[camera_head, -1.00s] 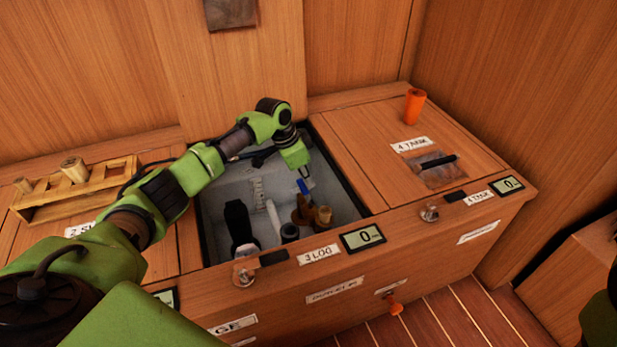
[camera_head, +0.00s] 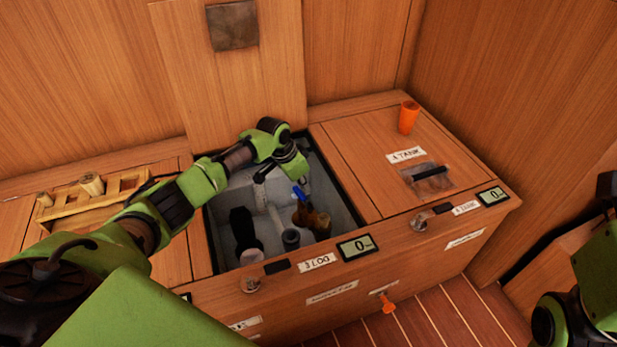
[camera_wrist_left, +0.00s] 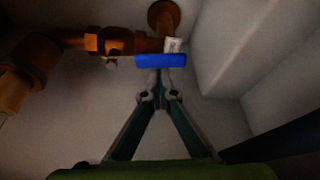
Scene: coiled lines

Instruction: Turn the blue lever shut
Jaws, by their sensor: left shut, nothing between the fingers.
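The blue lever (camera_head: 299,194) sits on brass pipework (camera_head: 312,220) inside the open bin in the counter. In the left wrist view the lever (camera_wrist_left: 160,61) lies crosswise over the brass pipe and valve (camera_wrist_left: 125,41), with a small white tag just above it. My left gripper (camera_head: 305,184) reaches down into the bin at the lever. In the left wrist view its fingertips (camera_wrist_left: 160,84) are together and empty, right at the near side of the lever. I cannot tell whether they touch it. Part of my right arm (camera_head: 590,290) shows at the right edge; its fingers are not clear.
The bin (camera_head: 345,195) has rigid walls close around the gripper, and holds dark and pale cylinders (camera_head: 291,238). An orange cup (camera_head: 408,117) stands on the closed lid at right. A wooden rack (camera_head: 90,200) is at left.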

